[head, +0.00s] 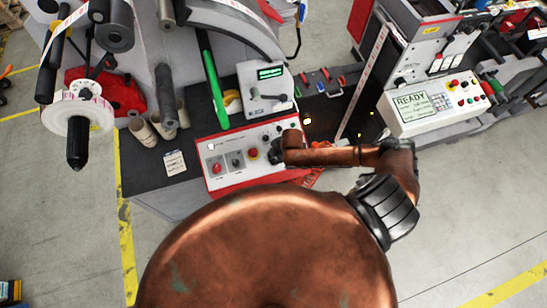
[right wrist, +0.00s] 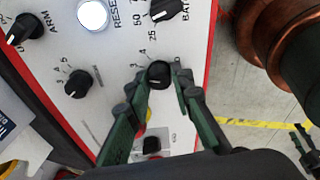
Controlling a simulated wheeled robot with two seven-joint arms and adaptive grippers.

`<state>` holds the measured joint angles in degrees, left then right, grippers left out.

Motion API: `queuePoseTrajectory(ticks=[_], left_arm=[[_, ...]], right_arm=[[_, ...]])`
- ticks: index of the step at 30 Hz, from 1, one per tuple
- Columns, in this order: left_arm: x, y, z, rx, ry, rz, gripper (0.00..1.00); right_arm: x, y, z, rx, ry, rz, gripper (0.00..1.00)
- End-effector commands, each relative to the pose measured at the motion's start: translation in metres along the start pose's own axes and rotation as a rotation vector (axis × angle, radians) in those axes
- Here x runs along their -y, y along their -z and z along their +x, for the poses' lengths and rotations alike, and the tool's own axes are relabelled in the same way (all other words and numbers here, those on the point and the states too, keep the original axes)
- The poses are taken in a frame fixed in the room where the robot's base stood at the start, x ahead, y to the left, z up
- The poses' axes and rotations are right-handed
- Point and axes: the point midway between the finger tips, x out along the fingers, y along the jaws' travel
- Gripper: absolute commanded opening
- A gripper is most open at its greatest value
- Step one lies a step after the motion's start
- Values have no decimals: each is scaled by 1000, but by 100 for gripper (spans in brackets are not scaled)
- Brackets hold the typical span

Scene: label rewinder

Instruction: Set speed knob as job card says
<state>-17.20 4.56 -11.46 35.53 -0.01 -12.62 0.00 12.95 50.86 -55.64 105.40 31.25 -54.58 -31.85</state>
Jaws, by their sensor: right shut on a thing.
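The control panel (head: 225,172) is white with a red edge and carries several knobs and buttons. My right gripper (head: 277,150) is at its right part, largely hidden by my arm. In the right wrist view, the dark green fingers of my right gripper (right wrist: 159,82) are closed around a black knob (right wrist: 158,70) with a white pointer line. Numbers such as 3 and 4 show beside it; its name is hidden or unreadable. The job card (head: 175,162) lies on the dark bench left of the panel, its text too small to read. My left gripper is out of view.
Neighbouring black knobs, one numbered (right wrist: 78,83), one marked ARM (right wrist: 25,28) and one batch knob (right wrist: 165,9), sit close by. A lit white reset button (right wrist: 93,14) is near. A small black knob (right wrist: 152,145) lies below the fingers. A READY display (head: 411,103) stands right.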

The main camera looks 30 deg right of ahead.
Motion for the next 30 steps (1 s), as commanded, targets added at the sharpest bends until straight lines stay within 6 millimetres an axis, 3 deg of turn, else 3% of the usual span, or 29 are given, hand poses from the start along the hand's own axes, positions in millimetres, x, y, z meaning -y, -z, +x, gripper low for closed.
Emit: queuePoseTrajectory(ticks=[5,6,13,23,30], left_arm=[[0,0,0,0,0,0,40],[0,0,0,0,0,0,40],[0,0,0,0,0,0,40],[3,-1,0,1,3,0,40],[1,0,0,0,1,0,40]], right_arm=[[0,-2,0,4,1,-1,0],[0,-2,0,4,1,-1,22],[0,-1,0,2,1,-2,38],[0,0,-3,0,0,-2,38],[-1,-1,-38,2,-2,-4,38]])
